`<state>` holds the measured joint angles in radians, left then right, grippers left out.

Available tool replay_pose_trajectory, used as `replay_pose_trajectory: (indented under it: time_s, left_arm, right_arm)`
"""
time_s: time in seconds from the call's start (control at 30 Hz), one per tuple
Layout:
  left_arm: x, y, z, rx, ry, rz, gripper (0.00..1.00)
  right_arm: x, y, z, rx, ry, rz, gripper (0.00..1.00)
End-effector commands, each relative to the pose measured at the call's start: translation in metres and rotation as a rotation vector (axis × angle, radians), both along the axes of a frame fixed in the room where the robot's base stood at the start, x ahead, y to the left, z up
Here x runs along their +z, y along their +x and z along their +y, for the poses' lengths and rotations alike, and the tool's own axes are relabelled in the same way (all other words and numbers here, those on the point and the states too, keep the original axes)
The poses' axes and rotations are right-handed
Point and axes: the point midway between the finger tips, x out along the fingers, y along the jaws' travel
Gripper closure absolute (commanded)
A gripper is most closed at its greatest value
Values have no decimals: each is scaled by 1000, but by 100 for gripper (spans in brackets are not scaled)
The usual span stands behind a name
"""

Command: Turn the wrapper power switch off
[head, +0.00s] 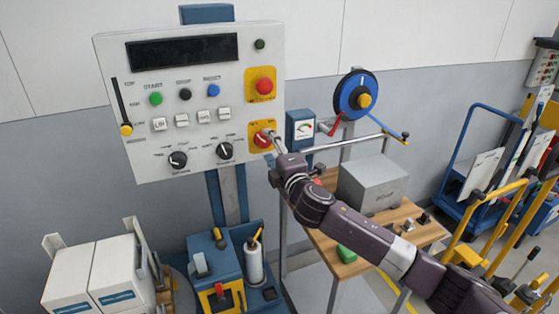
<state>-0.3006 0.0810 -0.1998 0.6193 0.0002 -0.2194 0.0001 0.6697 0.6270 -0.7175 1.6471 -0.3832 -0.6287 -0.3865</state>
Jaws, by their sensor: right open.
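The control panel (190,100) is a pale upright box on a blue post. At its lower right is a red rotary switch (261,141) on a yellow plate (254,128), which looks like the power switch. My right gripper (271,138) is open, with its fingertips at the right side of this switch. The fingers partly cover the switch, and I cannot tell whether they touch it. The small labels and the switch's exact position are too small to read. My left gripper is not in view.
A red push button (264,86) on a yellow plate sits above the switch. Two black knobs (178,160) are to its left. A small gauge box (300,129) stands close on the right. A wooden table (340,268) with a grey box (373,184) lies below my right arm.

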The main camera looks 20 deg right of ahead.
Motion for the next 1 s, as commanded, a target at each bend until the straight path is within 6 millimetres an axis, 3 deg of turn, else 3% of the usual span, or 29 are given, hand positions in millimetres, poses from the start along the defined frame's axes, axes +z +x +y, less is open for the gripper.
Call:
replay_pose_trajectory:
  time_s: [0.3, 0.5, 1.0]
  left_arm:
    - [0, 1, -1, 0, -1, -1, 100]
    - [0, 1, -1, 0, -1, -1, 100]
    - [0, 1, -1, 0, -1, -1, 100]
  right_arm:
    - [-1, -60, -2, 1, -1, 2, 48]
    - [-1, -86, -3, 0, -1, 2, 48]
    - [0, -95, -3, 0, -1, 1, 48]
